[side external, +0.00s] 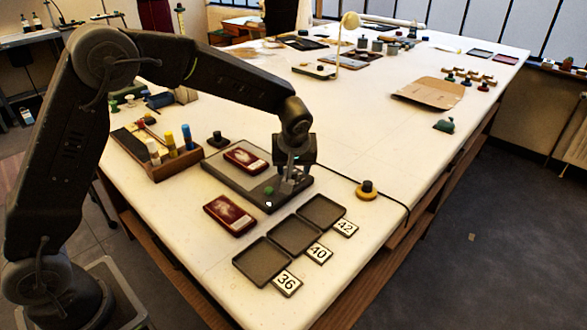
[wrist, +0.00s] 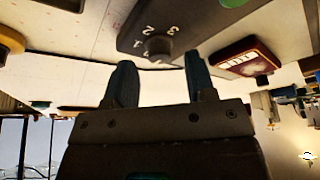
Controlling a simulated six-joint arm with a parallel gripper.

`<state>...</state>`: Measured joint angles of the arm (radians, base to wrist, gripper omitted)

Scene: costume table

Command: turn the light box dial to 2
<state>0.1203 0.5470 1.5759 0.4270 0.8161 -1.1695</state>
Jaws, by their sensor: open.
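The light box (side external: 222,172) is a flat dark unit with a pale panel, near the middle of the table in the side view. Its dark control strip also shows in the wrist view (wrist: 190,22). The dial (wrist: 157,46) is a dark round knob with white numerals, 2 and 3 among them, printed around it. Its pointer setting is too small to tell. My gripper (side external: 292,179) is low over the strip's right end and hides the dial in the side view. In the wrist view my gripper (wrist: 160,66) is open, its fingers apart on either side of the dial's line; contact cannot be told.
A green button (side external: 268,190) sits on the strip. A red framed piece (side external: 246,159) lies on the panel, another (side external: 229,215) in front. Three dark trays (side external: 263,262) with number tags stand near the edge. A yellow-based knob (side external: 367,190) and black cable lie right.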

